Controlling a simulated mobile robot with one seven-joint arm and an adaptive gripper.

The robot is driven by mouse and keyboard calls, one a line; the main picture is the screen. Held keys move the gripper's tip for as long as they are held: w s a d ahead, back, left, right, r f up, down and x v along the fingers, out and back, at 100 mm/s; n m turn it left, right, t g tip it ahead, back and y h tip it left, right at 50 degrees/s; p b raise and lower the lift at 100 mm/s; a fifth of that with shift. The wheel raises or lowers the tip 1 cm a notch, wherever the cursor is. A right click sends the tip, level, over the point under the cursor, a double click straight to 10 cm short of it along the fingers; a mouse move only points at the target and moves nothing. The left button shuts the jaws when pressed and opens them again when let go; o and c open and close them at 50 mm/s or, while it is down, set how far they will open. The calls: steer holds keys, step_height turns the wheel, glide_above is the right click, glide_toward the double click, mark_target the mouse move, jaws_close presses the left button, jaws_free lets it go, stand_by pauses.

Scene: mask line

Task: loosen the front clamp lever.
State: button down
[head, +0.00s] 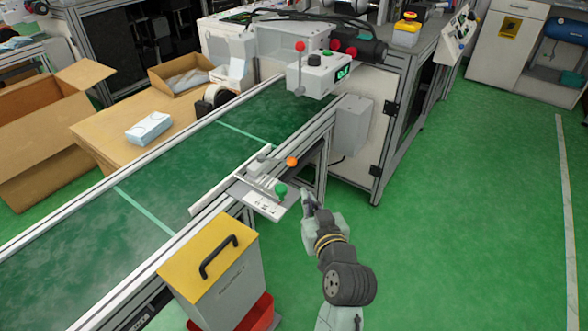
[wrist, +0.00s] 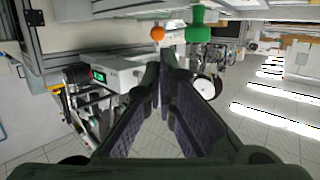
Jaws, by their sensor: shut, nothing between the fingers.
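A clamp fixture with a white plate (head: 262,203) sits on the near edge of the conveyor. It carries two levers, one with a green knob (head: 281,189) nearer me and one with an orange knob (head: 291,161) farther back. Which is the front lever is not marked. My gripper (head: 307,200) is shut and empty, just right of the green knob and apart from it. In the wrist view, the green knob (wrist: 198,30) and orange knob (wrist: 157,33) show beyond the fingertips, near the top. My gripper (wrist: 170,62) covers the middle of that view.
A green conveyor belt (head: 160,178) runs across the scene. A yellow-lidded bin (head: 205,258) stands by its near side. A grey box (head: 352,125) hangs on the machine behind the fixture. The green floor (head: 465,200) to the right is clear.

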mark_target(293, 164)
steer(key=shift+w, duration=0.15)
steer(key=p+x, duration=0.3)
steer(key=x, duration=1)
steer(key=shift+w+a, duration=0.1)
steer(key=shift+w, duration=0.3)
steer(key=shift+w+f, duration=0.1)
steer(key=shift+w+d+n+y+b, duration=0.2)
steer(key=shift+d+n+y+b, duration=0.1)
steer(key=shift+y+b, duration=0.1)
